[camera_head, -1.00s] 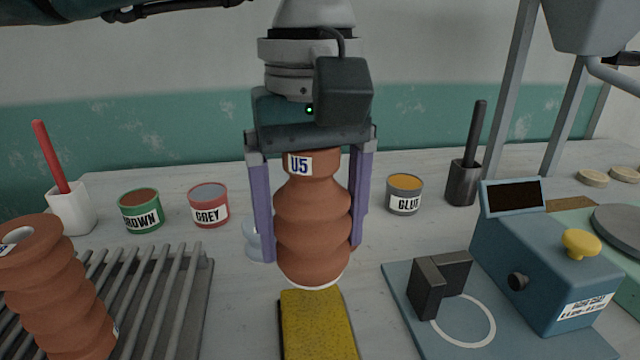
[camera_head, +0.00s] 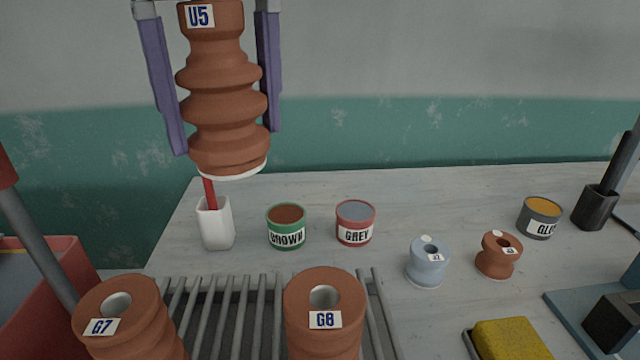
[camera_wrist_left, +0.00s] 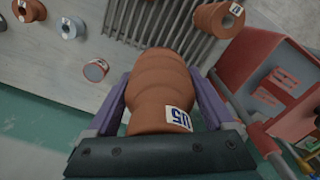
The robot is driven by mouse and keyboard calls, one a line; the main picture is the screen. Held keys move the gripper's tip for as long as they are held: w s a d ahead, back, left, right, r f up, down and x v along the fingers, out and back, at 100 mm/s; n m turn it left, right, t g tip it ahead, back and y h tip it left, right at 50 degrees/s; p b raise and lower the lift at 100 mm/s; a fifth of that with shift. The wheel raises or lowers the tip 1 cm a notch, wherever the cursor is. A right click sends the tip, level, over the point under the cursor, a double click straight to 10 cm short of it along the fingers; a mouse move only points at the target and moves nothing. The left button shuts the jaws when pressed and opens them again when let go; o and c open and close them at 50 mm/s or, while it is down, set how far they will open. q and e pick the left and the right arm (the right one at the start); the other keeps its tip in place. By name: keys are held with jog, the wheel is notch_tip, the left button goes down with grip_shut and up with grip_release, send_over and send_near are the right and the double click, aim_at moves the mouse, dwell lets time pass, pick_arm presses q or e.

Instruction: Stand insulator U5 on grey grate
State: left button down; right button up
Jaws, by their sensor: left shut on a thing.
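The insulator U5 (camera_head: 222,95) is a ribbed brown-orange body with a pale bottom rim, held upright in the air in the head view. My left gripper (camera_head: 225,140) is shut on it, with purple fingers on both sides. U5 also shows in the left wrist view (camera_wrist_left: 160,85) between the fingers. The grey grate (camera_head: 235,300) lies at the front, below U5 in the picture. My right gripper is not in view.
Behind the grate stand a white holder (camera_head: 215,228), a brown pot (camera_head: 287,228) and a grey pot (camera_head: 355,224). A small blue insulator (camera_head: 428,262) and a small brown one (camera_head: 498,256) are to the right. A red bin (camera_head: 45,300) is at left, a yellow sponge (camera_head: 508,340) at front right.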

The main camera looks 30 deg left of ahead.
pick_arm(q)
notch_tip(320, 180, down, 19)
jog(key=shift+d+f, duration=0.1)
jog(key=shift+d, duration=0.05)
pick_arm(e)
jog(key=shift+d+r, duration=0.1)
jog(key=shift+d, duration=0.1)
pick_arm(q)
jog(key=shift+f, duration=0.15)
grip_release()
